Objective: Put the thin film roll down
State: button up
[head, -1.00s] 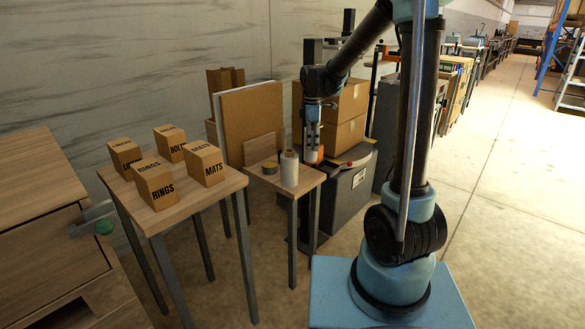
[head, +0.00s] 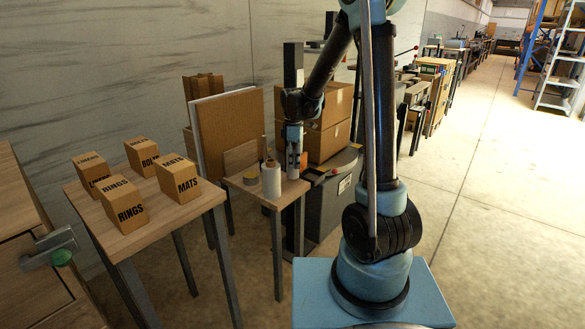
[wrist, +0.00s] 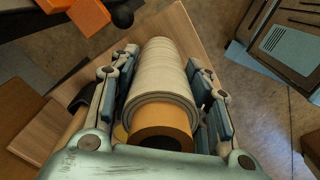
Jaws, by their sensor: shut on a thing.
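The thin film roll (wrist: 158,72) is pale, with an orange-brown core end facing the camera in the wrist view. My gripper (wrist: 163,90) has its fingers on both sides of it and is shut on it. In the head view my gripper (head: 294,172) points down over the right part of the small wooden table (head: 284,198). A white roll (head: 271,181) shows upright there, just left of my gripper. I cannot tell from the head view whether this is the held roll or whether the held roll touches the table.
Cardboard boxes (head: 328,140) stand behind my gripper. Labelled boxes (head: 180,180) stand on the larger table (head: 150,236) at left.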

aim_at(292, 174)
jog(key=shift+f, duration=1.4)
jog(key=o, duration=1.3)
jog(key=shift+f, duration=0.1)
